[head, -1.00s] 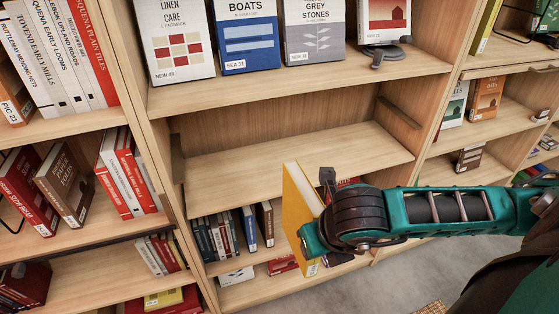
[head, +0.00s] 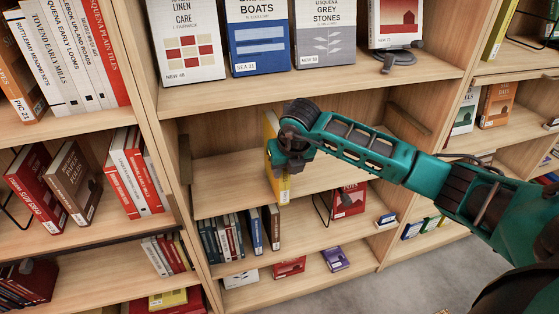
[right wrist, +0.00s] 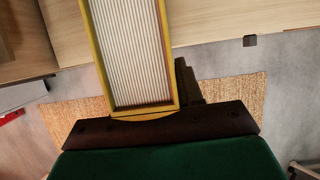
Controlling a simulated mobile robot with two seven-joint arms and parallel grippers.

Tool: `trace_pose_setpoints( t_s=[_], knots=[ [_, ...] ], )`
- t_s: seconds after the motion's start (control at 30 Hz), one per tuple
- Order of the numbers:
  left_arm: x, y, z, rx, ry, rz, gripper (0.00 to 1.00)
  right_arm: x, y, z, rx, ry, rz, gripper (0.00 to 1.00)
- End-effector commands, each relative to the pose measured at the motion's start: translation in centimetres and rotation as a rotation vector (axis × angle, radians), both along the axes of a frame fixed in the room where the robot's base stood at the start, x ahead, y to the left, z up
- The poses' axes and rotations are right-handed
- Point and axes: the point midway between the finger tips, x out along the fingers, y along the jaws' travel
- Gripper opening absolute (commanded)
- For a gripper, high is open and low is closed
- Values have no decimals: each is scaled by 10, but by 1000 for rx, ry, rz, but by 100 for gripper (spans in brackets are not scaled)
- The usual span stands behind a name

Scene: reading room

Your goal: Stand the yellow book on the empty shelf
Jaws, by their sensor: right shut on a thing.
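The yellow book (head: 270,135) is upright in my right gripper (head: 291,148), at the opening of the empty shelf (head: 222,180). In the head view its lower end overlaps the shelf's front edge; I cannot tell whether it touches the board. My right gripper is shut on the book, and its fingers are partly hidden by the wrist. In the right wrist view the book (right wrist: 128,50) shows its ribbed pale page edges inside a yellow cover, above the dark gripper (right wrist: 160,118). My left gripper is not in view.
Above, several display books such as the blue one (head: 270,40) stand face out, beside a grey stand (head: 402,58). The shelf below holds upright books (head: 222,237) and a red book (head: 349,200). The upright divider (head: 165,150) bounds the empty shelf at left. Its board is clear either side of the book.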

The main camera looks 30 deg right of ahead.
Motion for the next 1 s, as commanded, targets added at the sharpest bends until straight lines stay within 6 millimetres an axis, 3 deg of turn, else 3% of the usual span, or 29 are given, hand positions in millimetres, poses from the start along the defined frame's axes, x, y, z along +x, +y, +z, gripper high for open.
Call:
trace_pose_setpoints(
  t_s=[0.57,0.97,1.0],
  knots=[
    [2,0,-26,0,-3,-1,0,54,-12,1,1,-8,-2,0],
    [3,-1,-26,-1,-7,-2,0,52,-12,-5,0,-6,-1,0],
    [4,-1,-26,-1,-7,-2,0,50,-12,-8,-1,0,0,38]
  ],
)
